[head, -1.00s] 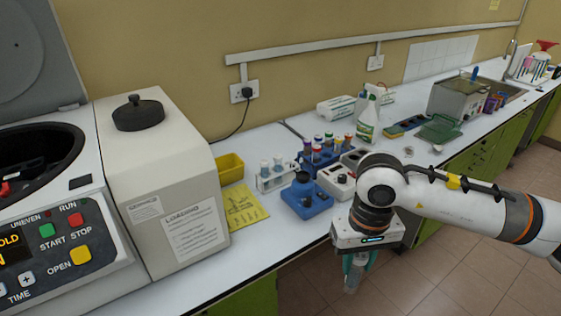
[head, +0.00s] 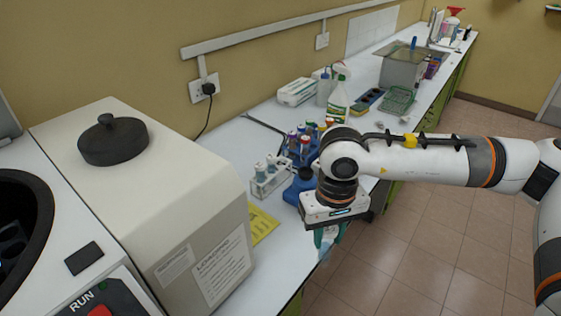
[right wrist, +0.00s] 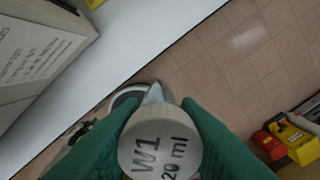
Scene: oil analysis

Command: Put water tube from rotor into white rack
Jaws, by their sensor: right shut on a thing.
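My right gripper (head: 328,236) is shut on the water tube, in front of the bench's front edge and above the floor. In the right wrist view the tube's white cap (right wrist: 160,143) reads "W1 20 ml" and sits between the green fingers; its body is mostly hidden below the cap. The white rack (head: 268,180) stands on the bench, to the left of my right gripper, with a few capped tubes in it. The open centrifuge (head: 28,215) is at the far left; its rotor is mostly cut off. My left gripper is not in view.
A blue block (head: 300,187) stands right of the white rack, partly hidden by my arm. A blue rack of tubes (head: 297,153) is behind.

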